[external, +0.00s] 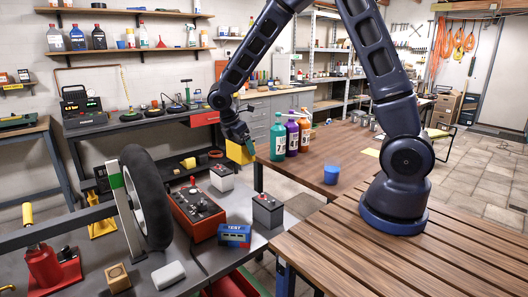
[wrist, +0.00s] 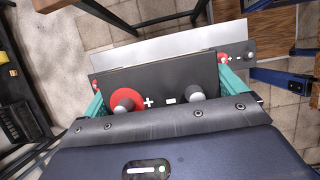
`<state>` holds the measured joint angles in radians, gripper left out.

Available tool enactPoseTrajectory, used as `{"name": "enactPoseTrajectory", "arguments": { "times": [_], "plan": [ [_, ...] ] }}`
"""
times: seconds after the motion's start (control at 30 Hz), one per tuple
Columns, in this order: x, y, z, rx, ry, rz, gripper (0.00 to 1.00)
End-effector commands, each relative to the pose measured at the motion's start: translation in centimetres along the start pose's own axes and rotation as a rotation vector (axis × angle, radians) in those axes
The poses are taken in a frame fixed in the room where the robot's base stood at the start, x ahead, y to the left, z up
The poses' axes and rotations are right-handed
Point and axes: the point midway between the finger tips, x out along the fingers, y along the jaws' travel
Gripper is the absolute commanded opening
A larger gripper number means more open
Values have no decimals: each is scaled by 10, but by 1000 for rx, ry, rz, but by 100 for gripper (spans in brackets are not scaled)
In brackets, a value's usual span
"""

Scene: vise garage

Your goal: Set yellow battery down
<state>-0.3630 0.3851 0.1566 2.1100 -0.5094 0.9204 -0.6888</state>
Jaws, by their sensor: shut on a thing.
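The yellow battery (external: 238,153) hangs in the air beyond the grey workbench in the external view. My gripper (external: 246,148) is shut on it, with a teal finger visible at its right side. In the wrist view my gripper (wrist: 165,92) has teal fingers on both sides of the battery's black top (wrist: 160,75). That top carries a red plus terminal and a grey minus terminal. The battery's underside is hidden in the wrist view.
A white battery (external: 222,178) and a grey battery (external: 267,210) stand on the grey workbench (external: 205,262). A red charger box (external: 195,212), a blue tester (external: 235,236) and a wheel (external: 147,198) are also there.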

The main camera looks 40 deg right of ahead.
Motion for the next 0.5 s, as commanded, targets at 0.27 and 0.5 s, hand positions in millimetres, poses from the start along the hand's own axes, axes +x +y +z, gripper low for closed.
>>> {"name": "enactPoseTrajectory", "arguments": {
  "times": [0.27,0.5],
  "plan": [
    [-8,0,3,0,1,1,37],
    [-40,1,17,3,2,4,37]
  ]
}}
